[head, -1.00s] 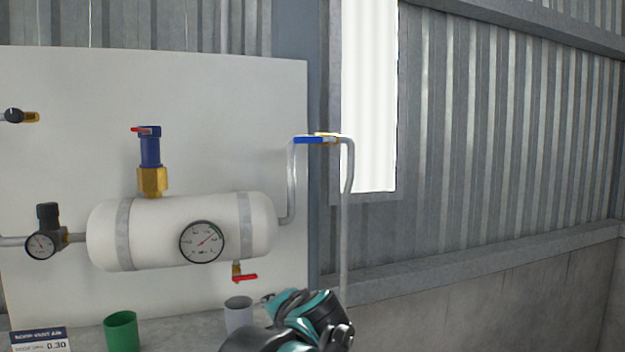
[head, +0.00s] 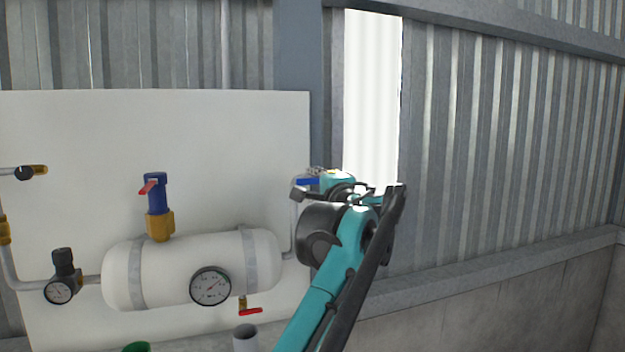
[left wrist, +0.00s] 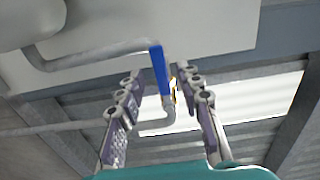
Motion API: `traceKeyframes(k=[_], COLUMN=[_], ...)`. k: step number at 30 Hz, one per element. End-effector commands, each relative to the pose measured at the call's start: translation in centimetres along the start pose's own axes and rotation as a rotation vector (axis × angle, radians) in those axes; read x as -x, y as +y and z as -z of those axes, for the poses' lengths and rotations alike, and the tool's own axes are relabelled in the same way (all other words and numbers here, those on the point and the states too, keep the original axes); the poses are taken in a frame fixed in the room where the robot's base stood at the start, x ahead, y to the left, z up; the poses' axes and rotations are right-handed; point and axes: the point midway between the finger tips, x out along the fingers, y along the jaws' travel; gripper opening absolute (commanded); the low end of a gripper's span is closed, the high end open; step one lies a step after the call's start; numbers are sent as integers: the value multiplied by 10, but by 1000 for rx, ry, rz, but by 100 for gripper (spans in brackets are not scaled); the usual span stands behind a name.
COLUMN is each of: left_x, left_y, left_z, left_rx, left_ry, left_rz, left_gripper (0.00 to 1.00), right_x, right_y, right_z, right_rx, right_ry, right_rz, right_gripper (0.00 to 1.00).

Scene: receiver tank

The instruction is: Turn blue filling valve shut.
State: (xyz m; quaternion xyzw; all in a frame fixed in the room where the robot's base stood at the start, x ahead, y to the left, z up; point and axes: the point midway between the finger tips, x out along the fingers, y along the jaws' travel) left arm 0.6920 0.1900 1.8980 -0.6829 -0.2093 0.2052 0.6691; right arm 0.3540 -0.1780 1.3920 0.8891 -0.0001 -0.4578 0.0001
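The blue filling valve's lever (head: 307,182) sits on the bent pipe right of the white tank (head: 195,270). In the head view it lies about level along the pipe's top run; my gripper hides the valve body. In the left wrist view the blue lever (left wrist: 158,68) shows between the two fingers, with brass (left wrist: 173,85) beside it. My left gripper (left wrist: 159,74) is open, one finger on each side of the lever; I cannot tell whether either touches it. In the head view my left gripper (head: 320,174) is at the valve. My right gripper is not in view.
A pressure gauge (head: 210,286), a red drain lever (head: 251,311) and a blue-and-brass valve with a red lever (head: 157,208) are on the tank. A regulator (head: 62,277) is at left. A grey cup (head: 246,338) stands below.

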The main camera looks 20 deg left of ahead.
Motion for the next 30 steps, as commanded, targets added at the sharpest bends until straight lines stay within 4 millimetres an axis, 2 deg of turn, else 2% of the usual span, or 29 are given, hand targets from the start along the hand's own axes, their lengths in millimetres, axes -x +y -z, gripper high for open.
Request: traceKeyframes(k=[4,12,14,16,17,30], left_x=[-11,-13,-13,-13,-13,-13], left_y=[0,0,0,0,0,3], left_z=[0,0,0,0,0,0], left_rx=[0,1,1,1,1,43], left_ry=[0,1,1,1,1,1], left_rz=[0,-1,-1,-1,-1,-1], left_gripper=[35,35,22,4,0,0], right_x=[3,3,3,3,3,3], right_y=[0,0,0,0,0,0], right_z=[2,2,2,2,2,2], right_rx=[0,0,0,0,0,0], right_ry=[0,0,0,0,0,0], right_rz=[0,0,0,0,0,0], right_gripper=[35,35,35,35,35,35])
